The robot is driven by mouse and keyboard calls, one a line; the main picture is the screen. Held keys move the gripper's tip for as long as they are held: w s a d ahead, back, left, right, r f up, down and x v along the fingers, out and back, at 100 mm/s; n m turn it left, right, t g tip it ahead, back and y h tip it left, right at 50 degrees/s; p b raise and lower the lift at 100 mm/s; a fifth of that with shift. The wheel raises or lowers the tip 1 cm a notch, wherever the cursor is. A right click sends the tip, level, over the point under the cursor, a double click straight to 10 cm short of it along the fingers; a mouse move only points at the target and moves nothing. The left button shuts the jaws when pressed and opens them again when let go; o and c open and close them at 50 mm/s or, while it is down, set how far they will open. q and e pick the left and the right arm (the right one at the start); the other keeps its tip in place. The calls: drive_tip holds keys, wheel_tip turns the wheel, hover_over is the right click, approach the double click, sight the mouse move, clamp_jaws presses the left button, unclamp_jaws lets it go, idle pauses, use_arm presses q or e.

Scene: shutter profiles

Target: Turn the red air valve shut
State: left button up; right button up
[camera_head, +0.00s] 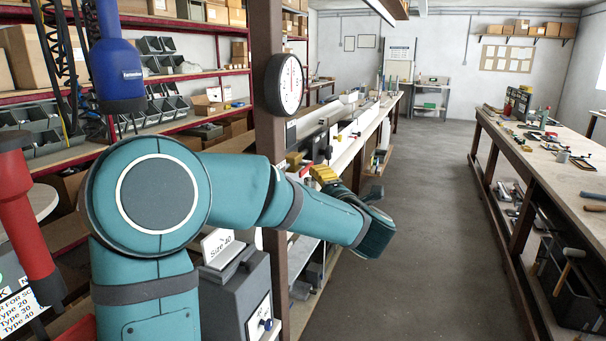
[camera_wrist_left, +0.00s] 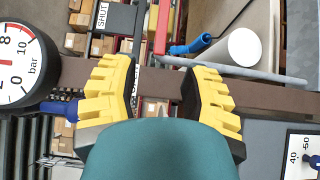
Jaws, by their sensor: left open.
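My left gripper (camera_head: 325,176) reaches out beside the brown post in the head view. Its yellow fingers are apart in the left wrist view (camera_wrist_left: 157,92), with nothing seen held between them. A white pressure gauge (camera_head: 284,84) is on the post above the gripper; it also shows at the left of the wrist view (camera_wrist_left: 20,65). A white SHUT label (camera_wrist_left: 102,15) is at the top of the wrist view. A red bar (camera_wrist_left: 163,28) stands near it; I cannot tell whether it is the valve or a shelf edge. My arm covers part of the post.
A blue hanging tool (camera_head: 115,62) and a red one (camera_head: 30,225) are at the left. Bin shelves stand behind them. A grey box (camera_head: 235,300) labelled Size 40 is below my arm. A bench (camera_head: 545,165) runs along the right; the aisle floor (camera_head: 405,240) is clear.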

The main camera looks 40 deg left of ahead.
sight(304, 173)
use_arm(q)
drive_tip(key=x, duration=0.9)
clamp_jaws()
